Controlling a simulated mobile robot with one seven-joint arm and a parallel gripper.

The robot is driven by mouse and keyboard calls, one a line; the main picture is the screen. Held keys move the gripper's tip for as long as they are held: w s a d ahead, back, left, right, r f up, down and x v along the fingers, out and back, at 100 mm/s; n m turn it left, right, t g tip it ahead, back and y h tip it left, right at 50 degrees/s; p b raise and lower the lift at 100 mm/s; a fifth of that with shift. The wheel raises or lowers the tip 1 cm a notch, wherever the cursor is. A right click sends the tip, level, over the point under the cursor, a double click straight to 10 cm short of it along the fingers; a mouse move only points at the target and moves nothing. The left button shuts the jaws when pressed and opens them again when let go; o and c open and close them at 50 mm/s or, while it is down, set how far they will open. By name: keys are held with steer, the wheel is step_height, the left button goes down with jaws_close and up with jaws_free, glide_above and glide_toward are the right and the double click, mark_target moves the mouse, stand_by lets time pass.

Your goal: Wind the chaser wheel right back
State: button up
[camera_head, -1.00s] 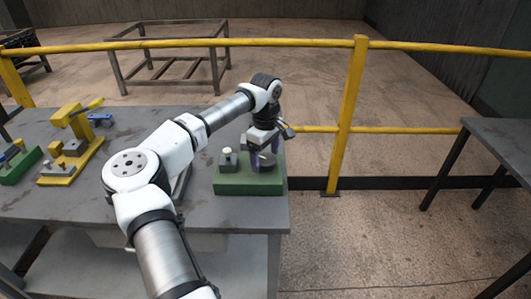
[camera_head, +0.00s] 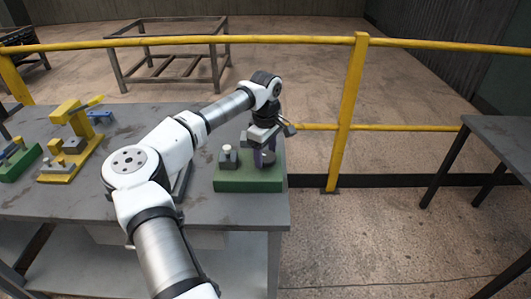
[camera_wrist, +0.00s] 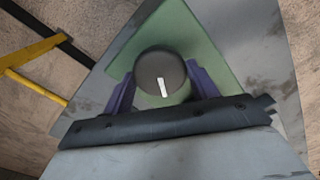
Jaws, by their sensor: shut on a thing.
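The chaser wheel (camera_wrist: 160,70) is a dark grey round knob with a white line on its top, seen in the wrist view. It sits on a green base (camera_head: 235,183) at the right end of the workbench. The white line points toward the bottom of the wrist view. My gripper (camera_wrist: 162,88) has its two purple fingers on either side of the wheel, shut on it. In the head view my gripper (camera_head: 263,157) points down over the right part of the base and largely hides the wheel.
A small grey block with a pale knob (camera_head: 228,156) stands on the base's left part. A yellow fixture (camera_head: 72,145) and another green one (camera_head: 18,163) stand at the bench's left. A yellow railing (camera_head: 347,115) runs behind the bench (camera_head: 130,205).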

steer(key=n+b, duration=0.2)
steer(key=n, duration=0.3)
steer(key=shift+n, duration=0.3)
steer(key=n+b, duration=0.2)
steer(key=n, duration=0.4)
steer(key=n+b, duration=0.1)
steer(key=n, duration=0.4)
steer(key=shift+n, duration=0.4)
steer(key=n+b, duration=0.1)
steer(key=n, duration=0.4)
steer(key=shift+n, duration=0.3)
steer(key=o, duration=1)
steer(key=shift+c, duration=0.2)
steer(key=shift+r+b, duration=0.1)
steer(key=shift+b, duration=0.2)
